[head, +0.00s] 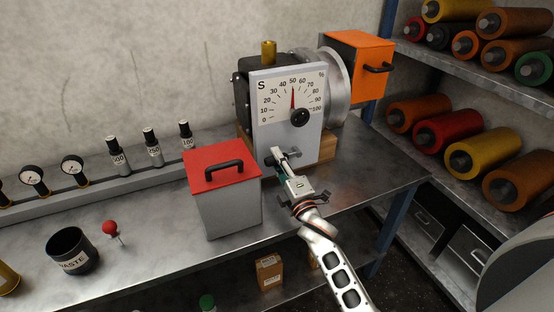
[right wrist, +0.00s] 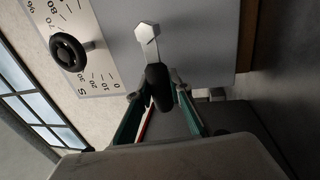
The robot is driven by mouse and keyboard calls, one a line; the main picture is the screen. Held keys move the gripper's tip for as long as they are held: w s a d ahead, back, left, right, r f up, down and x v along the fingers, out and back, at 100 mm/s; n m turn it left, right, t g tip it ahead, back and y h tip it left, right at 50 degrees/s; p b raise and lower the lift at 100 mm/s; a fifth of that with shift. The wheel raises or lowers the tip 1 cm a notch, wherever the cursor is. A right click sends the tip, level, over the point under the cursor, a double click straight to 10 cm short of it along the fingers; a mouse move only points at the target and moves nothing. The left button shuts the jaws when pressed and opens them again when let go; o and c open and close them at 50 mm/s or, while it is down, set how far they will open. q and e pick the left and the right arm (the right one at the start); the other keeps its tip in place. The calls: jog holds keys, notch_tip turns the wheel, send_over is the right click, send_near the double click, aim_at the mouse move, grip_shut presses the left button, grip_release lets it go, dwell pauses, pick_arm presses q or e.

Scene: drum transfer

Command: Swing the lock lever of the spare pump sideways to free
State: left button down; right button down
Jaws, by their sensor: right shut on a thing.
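The spare pump (head: 262,127) stands on the bench with a grey front panel and a dial marked S. Its lock lever has a black grip (right wrist: 158,85) on a metal arm, joined to the panel by a hex bolt (right wrist: 147,33). In the right wrist view the grip hangs below the bolt; in the head view it is small and partly covered at the panel's lower part. My right gripper (head: 279,158) is shut on the grip, with one finger on each side of it in the right wrist view (right wrist: 162,103). My left gripper is out of view.
A grey box with a red lid (head: 222,198) stands close left of my right gripper. A black knob (head: 299,117) sticks out above it. An orange box (head: 360,68) is behind right. Bottles, gauges and a waste cup (head: 72,252) are further left. A rack of rolls (head: 460,125) stands right.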

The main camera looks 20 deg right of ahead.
jog(key=shift+r, duration=0.15)
jog(key=c, duration=1.8)
grip_release()
jog(key=shift+s, duration=0.15)
jog(key=s, duration=0.3)
jog(key=s+f, duration=0.1)
jog(key=s, duration=0.3)
jog(key=s+f, duration=0.1)
jog(key=s, duration=0.3)
jog(key=shift+s+d+f, duration=0.2)
